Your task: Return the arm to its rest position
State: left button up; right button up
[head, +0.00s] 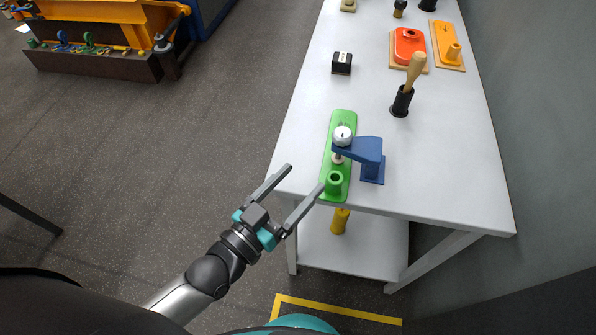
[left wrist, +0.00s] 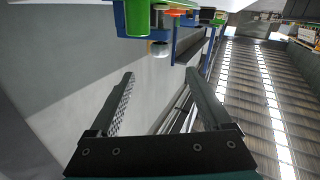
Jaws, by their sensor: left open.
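My left gripper (head: 304,187) is open and empty, just off the near left corner of the white table (head: 440,181). Its right finger reaches close to the near end of a green plate (head: 343,122); I cannot tell whether they touch. In the left wrist view the two open fingers (left wrist: 161,85) have nothing between them, and the green part (left wrist: 138,18) shows beyond them at the top. A blue bracket (head: 372,165) stands beside the green plate, its arm reaching over it to a round white-and-silver knob (head: 343,135). My right gripper is in neither view.
A black holder with a wooden-handled tool (head: 402,101), a small black box (head: 342,63) and orange and yellow fixtures (head: 408,45) stand farther back. A yellow cylinder (head: 340,221) is below the near edge. Open floor (head: 150,165) lies left of the table; a wall (head: 530,110) is at right.

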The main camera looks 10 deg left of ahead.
pick_arm(q)
jog(key=shift+d, duration=0.1)
jog(key=s+a+f+n+g+y, duration=0.1)
jog(key=s+a+f+g+y, duration=0.25)
jog(key=s+a+g, duration=0.2)
jog(key=s+a+f+n+g+y, duration=0.1)
jog(key=s+a+f+g+y, duration=0.2)
jog(key=s+a+g+y, duration=0.25)
jog(key=s+d+f+g+h, duration=0.1)
jog(key=s+f, duration=0.1)
jog(key=f, duration=0.9)
jog(key=s+d+f+g, duration=0.1)
jog(key=f+g, duration=0.1)
jog(key=f, duration=0.9)
jog(key=s+a+f+g+b, duration=0.1)
jog(key=s+a+f, duration=0.2)
jog(key=s+f, duration=1.1)
jog(key=shift+s, duration=0.65)
